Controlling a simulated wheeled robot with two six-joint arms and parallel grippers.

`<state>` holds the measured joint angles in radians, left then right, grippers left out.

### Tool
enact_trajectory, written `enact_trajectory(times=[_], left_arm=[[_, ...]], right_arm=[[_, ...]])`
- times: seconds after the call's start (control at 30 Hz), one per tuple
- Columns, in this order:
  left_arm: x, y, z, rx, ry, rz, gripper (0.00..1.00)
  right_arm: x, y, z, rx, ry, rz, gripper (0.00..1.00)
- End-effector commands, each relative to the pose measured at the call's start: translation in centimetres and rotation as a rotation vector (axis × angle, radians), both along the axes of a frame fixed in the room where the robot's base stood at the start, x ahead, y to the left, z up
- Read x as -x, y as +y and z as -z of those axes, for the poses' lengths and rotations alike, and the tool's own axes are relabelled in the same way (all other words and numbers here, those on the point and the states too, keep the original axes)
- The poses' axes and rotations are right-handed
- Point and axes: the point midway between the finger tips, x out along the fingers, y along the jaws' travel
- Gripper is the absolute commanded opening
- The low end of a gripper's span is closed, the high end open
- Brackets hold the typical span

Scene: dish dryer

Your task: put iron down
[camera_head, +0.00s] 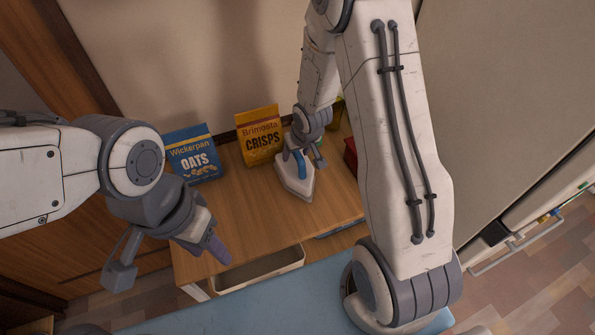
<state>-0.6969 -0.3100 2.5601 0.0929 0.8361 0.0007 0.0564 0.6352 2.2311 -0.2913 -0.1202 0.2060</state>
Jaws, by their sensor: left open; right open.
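The iron (295,182) is white with a blue handle. It rests on the wooden table top (240,225) in front of the crisps box, and looks flat on its base. My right gripper (307,156) is open at the iron's handle, with its fingers close around or beside it; the arm hides part of this, so contact cannot be told. My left gripper (168,262) is open and empty at the left, in front of the table's left edge.
A blue oats box (192,158) and a yellow crisps box (259,137) stand at the back of the table. A red item (350,155) is partly hidden behind my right arm. An open drawer (262,268) sticks out below the table front. The table's front left is clear.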

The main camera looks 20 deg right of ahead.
Motion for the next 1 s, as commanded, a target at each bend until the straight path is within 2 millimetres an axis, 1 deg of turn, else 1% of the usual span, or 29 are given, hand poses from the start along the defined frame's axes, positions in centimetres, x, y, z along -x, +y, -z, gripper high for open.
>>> enact_trajectory(times=[0.07, 0.27, 0.3, 0.33, 0.37, 0.4, 0.43, 0.47, 1.0], left_arm=[[0.0, 0.0, 0.17, 0.0, 0.0, 0.0, 0.5], [-0.01, 0.0, 0.1, 0.0, 0.0, 0.0, 0.5], [-0.01, 0.0, 0.1, 0.0, 0.0, 0.0, 0.5], [0.0, -0.01, 0.1, 0.0, 0.0, 0.0, 0.5], [0.0, -0.01, 0.1, 0.0, 0.0, 0.0, 0.5], [-0.01, 0.0, 0.1, 0.0, 0.0, 0.0, 0.5], [-0.01, 0.0, 0.1, 0.0, 0.0, 0.0, 0.5], [-0.01, 0.0, 0.1, 0.0, 0.0, 0.0, 0.5], [-0.01, 0.0, 0.11, 0.0, 0.0, 0.0, 0.5]], right_arm=[[-0.18, 0.02, 0.44, 0.0, -0.001, 0.0, 0.63], [-0.22, 0.03, 0.42, 0.0, -0.001, 0.0, 0.63], [-0.22, 0.03, 0.42, 0.0, -0.001, 0.0, 0.55], [-0.23, 0.02, 0.42, 0.0, -0.001, 0.0, 0.44], [-0.21, 0.02, 0.41, 0.0, -0.001, 0.0, 0.32], [-0.21, 0.02, 0.41, 0.0, -0.001, 0.0, 0.17], [-0.21, 0.02, 0.41, 0.0, -0.001, 0.0, 0.06], [-0.21, 0.02, 0.41, 0.0, -0.001, 0.0, 0.0], [-0.19, 0.02, 0.41, 0.0, 0.0, 0.0, 0.0]])
